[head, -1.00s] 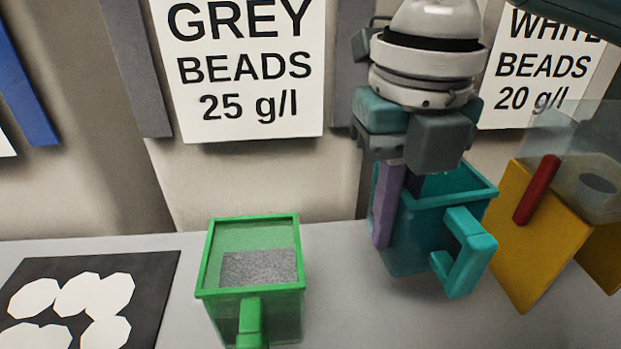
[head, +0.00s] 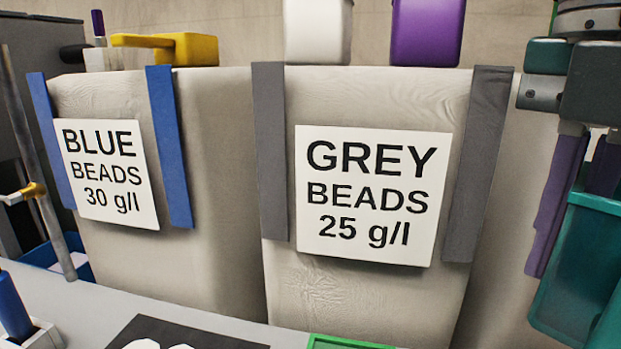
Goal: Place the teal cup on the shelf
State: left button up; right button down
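The teal cup (head: 577,278) is at the right edge of the head view, cut off by the frame. My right gripper (head: 570,215) is at its rim, with one purple finger outside the near left wall and the other going down inside the cup. It appears shut on that wall, and the cup hangs raised with the gripper. The cup's handle and right side are out of view. My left gripper is not in view. I cannot make out a shelf for certain.
Tall bags labelled blue beads (head: 107,170) and grey beads (head: 370,195) stand behind the counter (head: 225,315). A green container's rim (head: 345,342) and a black mat (head: 190,332) show at the bottom. White (head: 318,30) and purple (head: 427,30) containers stand above the grey bag.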

notch_tip(320, 180, up, 4)
jog(key=m+p, duration=0.2)
jog(key=m, duration=0.6)
jog(key=shift+d, duration=0.1)
jog(key=s+r+m+p, duration=0.3)
jog(key=r+m+p, duration=0.6)
jog(key=r+p, duration=1.2)
jog(key=s+r+m+p, duration=0.3)
jog(key=r+m+p, duration=0.6)
jog(key=r+p, duration=1.2)
jog(key=shift+s+d+r, duration=0.15)
jog(key=shift+d, duration=0.15)
jog(key=shift+s+a, duration=0.1)
